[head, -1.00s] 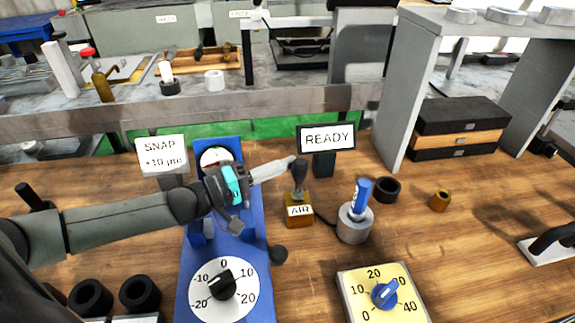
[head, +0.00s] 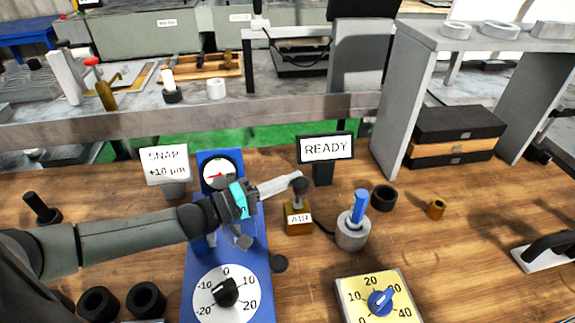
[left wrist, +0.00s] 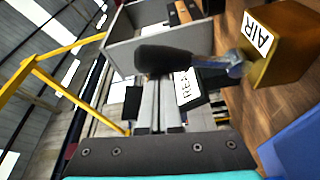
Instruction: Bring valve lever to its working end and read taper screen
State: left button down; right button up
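The valve lever (head: 300,187) has a black knob and stands on the brass block labelled AIR (head: 299,220). In the head view it looks short, its knob facing me. In the left wrist view the black knob (left wrist: 165,60) lies across just beyond my fingertips; whether they touch it I cannot tell. My left gripper (head: 299,178) reaches in from the left, fingers together, with no object between them; it also shows in the left wrist view (left wrist: 158,105). The screen (head: 326,148) behind the block reads READY. My right gripper is not in view.
A blue fixture (head: 258,285) with a gauge and white dial lies under my left arm. Right of the block stand a grey holder with a blue-handled tool (head: 352,235), a black ring (head: 384,197) and a yellow dial plate (head: 350,290).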

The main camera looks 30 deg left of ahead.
pick_arm(q)
jog(key=shift+s+d+f, duration=0.1)
jog(key=shift+s+d, duration=0.15)
jog(key=shift+s, duration=0.2)
dwell(0.3)
jog(key=p+v, duration=0.2)
jog(key=v, duration=1.3)
jog(key=shift+p, duration=0.3)
